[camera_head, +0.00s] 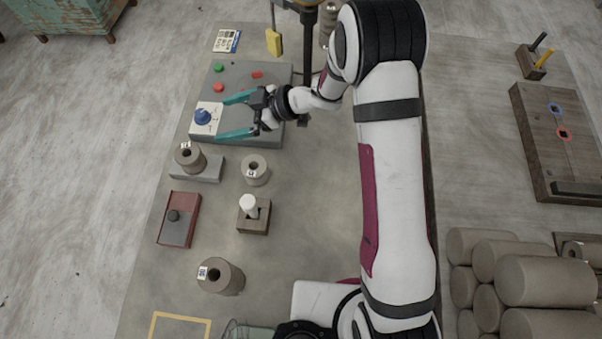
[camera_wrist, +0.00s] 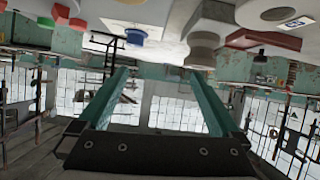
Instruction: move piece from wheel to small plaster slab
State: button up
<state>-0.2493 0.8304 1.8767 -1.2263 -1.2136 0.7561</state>
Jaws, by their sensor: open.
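My gripper (camera_head: 223,118) is open and empty, its two teal fingers spread above the grey control panel, just right of the blue knob (camera_head: 203,117). The open fingers also show in the wrist view (camera_wrist: 157,76), with nothing between them. A grey-brown hollow clay piece (camera_head: 190,154) with a label stands on a small pale grey slab (camera_head: 209,175). A second labelled piece (camera_head: 256,172) stands to its right, and a larger one (camera_head: 225,280) stands lower on the table. I cannot tell for sure which item is the wheel or the plaster slab.
The control panel (camera_head: 237,78) carries green and red buttons. A wooden block with a white-topped peg (camera_head: 254,215) and a maroon box with a dark knob (camera_head: 179,219) stand lower down. A yellow item (camera_head: 273,42) is behind. The middle of the table is clear.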

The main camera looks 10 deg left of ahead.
jog(key=w+d+r+m+t+h, duration=0.4)
jog(key=w+d+r+m, duration=0.1)
jog(key=d, duration=0.3)
jog(key=w+d+r+m+t+h, duration=0.4)
jog(key=w+d+t, duration=0.1)
jog(key=d, duration=0.2)
jog(key=s+d+r+m+h, duration=0.3)
jog(key=s+d+m+h, duration=0.15)
jog(key=d, duration=0.65)
jog(key=s+d+m+g+h, duration=0.1)
jog(key=s+d+m+g, duration=0.25)
jog(key=s, duration=0.55)
jog(key=s+d+m+g+h, duration=0.15)
jog(key=s+m, duration=0.25)
jog(key=s, duration=0.4)
jog(key=s+a+m+g+y, duration=0.3)
jog(key=s+a+g+y, duration=0.1)
jog(key=s, duration=0.9)
jog(key=shift+s+a+r, duration=0.15)
jog(key=shift+a, duration=0.35)
